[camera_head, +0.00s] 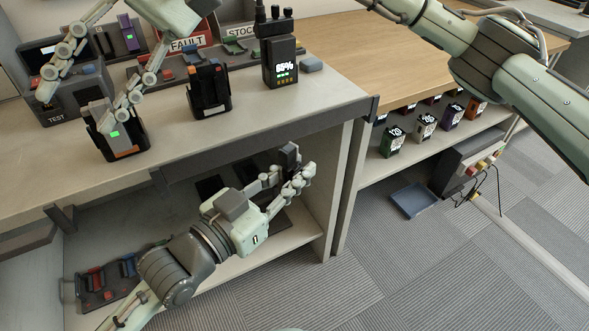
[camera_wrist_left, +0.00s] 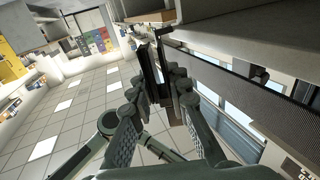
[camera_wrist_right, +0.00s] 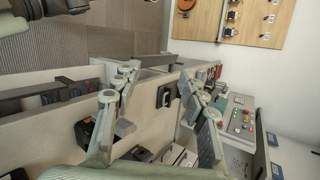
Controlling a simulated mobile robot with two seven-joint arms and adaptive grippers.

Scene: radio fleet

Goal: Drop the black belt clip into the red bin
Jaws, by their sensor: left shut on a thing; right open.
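My left gripper (camera_head: 291,172) is low in front of the bench's open lower shelf, shut on a small dark thing (camera_head: 289,153) that looks like the black belt clip. In the left wrist view the dark, flat piece (camera_wrist_left: 149,68) stands between the fingertips; the fingers hide part of it. The red bin (camera_head: 190,44), with a FAULT label, stands at the back of the benchtop, partly hidden by my right arm. My right gripper (camera_head: 76,110) is open and empty above the left of the benchtop, its fingers spread around the air near a charger.
A STOCK bin (camera_head: 240,31) stands beside the red bin. A blue tray (camera_head: 413,200) lies on the floor.

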